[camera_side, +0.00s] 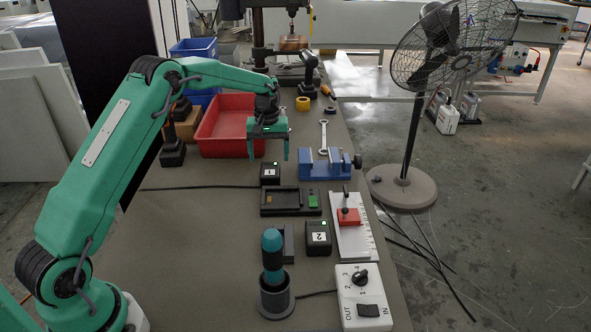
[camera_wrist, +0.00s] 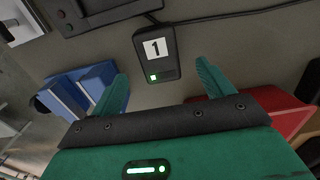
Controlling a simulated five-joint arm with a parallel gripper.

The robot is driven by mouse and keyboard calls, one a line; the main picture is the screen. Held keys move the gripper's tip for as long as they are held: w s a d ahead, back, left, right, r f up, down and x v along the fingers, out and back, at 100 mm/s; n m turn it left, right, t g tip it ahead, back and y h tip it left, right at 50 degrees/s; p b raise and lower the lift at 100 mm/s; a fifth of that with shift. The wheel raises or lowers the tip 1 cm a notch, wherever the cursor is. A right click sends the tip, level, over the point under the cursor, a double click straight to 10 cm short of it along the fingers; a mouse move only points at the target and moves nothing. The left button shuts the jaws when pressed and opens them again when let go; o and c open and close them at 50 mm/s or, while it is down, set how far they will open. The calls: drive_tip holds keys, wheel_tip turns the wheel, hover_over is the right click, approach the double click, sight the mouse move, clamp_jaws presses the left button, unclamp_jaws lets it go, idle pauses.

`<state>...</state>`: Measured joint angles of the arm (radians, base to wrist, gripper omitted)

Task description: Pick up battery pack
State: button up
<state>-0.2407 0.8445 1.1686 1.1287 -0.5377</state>
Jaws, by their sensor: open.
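A black battery pack labelled 1 (camera_side: 270,179) stands on the bench with a green light on it. It also shows in the wrist view (camera_wrist: 168,62), upper middle, between and beyond my two fingertips. A second black battery pack labelled 2 (camera_side: 317,249) stands nearer the front, also with a green light. My gripper (camera_side: 268,157) is open and empty, pointing down above and slightly behind pack 1. In the wrist view my gripper (camera_wrist: 161,70) has its fingers spread wide on either side of pack 1, and nothing is between them.
A black dock (camera_side: 285,210) with a green part lies just in front of pack 1. A blue vise (camera_side: 320,170) stands to the right. A red bin (camera_side: 222,142) is at the left behind. A teal-handled tool (camera_side: 272,245) stands in a dark holder. A white switch box (camera_side: 361,287) is front right.

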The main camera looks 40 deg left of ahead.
sight(270, 169)
drive_tip(key=shift+f, duration=3.25)
drive_tip(key=c, duration=1.3)
drive_tip(key=shift+r, duration=0.1)
drive_tip(key=shift+w+r, duration=0.1)
drive_tip(key=shift+r, duration=0.8)
wheel_tip(270, 169, up, 2)
drive_tip(key=shift+r, duration=0.2)
drive_tip(key=s+d+r, duration=0.1)
drive_tip(key=d+r, duration=0.1)
drive_tip(key=d, duration=0.1)
drive_tip(key=s+d+r, duration=0.1)
drive_tip(key=d+r, duration=0.1)
drive_tip(key=d, duration=0.2)
drive_tip(key=s+d+r, duration=0.1)
drive_tip(key=d+r, duration=0.1)
drive_tip(key=d, duration=0.2)
drive_tip(key=shift+s+d+r, duration=0.15)
drive_tip(key=shift+s+r, duration=0.15)
drive_tip(key=shift+r, duration=0.1)
drive_tip(key=shift+m, duration=0.4)
